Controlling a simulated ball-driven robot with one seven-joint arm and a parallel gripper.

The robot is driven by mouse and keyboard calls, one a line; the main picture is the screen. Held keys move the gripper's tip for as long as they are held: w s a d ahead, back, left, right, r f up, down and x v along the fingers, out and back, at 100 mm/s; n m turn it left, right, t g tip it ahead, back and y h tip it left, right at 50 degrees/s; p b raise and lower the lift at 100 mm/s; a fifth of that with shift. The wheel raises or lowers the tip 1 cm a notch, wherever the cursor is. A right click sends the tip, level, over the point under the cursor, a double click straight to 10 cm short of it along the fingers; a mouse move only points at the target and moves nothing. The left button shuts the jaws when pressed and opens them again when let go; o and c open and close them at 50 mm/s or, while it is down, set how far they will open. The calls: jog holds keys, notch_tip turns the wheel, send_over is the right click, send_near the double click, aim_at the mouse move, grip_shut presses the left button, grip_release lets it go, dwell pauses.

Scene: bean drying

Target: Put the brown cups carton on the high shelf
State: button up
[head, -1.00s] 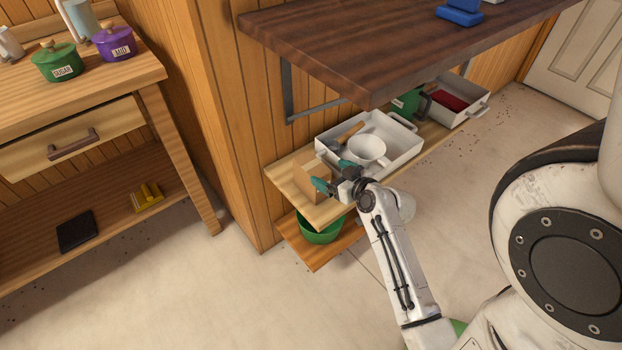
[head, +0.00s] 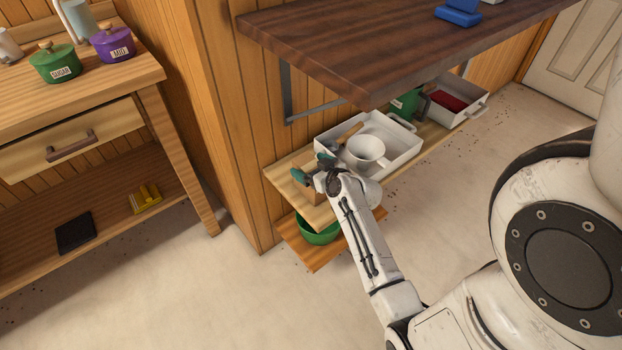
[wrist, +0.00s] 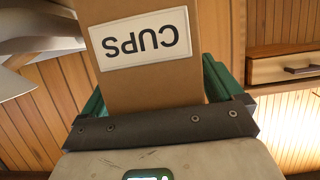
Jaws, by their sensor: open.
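The brown cups carton (head: 313,188) stands at the left end of the light wood low shelf (head: 284,179), partly hidden by my gripper. My gripper (head: 312,168) is open, with its green fingers around the carton's sides. In the wrist view the carton (wrist: 150,88) fills the space between the fingers, its white CUPS label upside down. The dark wood high shelf (head: 370,45) is on the wall above, up and to the right of the carton. Its near left part looks bare.
A blue item (head: 459,12) is on the high shelf. The high shelf's front edge overhangs the low shelf.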

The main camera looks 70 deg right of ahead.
jog(key=shift+c, duration=0.4)
grip_shut()
jog(key=shift+r, duration=0.85)
jog(key=s+a+r, duration=0.1)
jog(key=r, duration=0.1)
jog(key=s+a+r+p, duration=0.1)
jog(key=r, duration=0.1)
jog(key=a+r+p, duration=0.1)
jog(key=r, duration=0.1)
jog(key=shift+s+a+r, duration=0.15)
jog(key=shift+s+r, duration=0.2)
jog(key=shift+s, duration=0.05)
jog(key=s+a+r, duration=0.4)
jog(key=s+a, duration=0.2)
jog(key=a, duration=0.1)
jog(key=shift+s+r, duration=0.25)
jog(key=shift+r, duration=0.1)
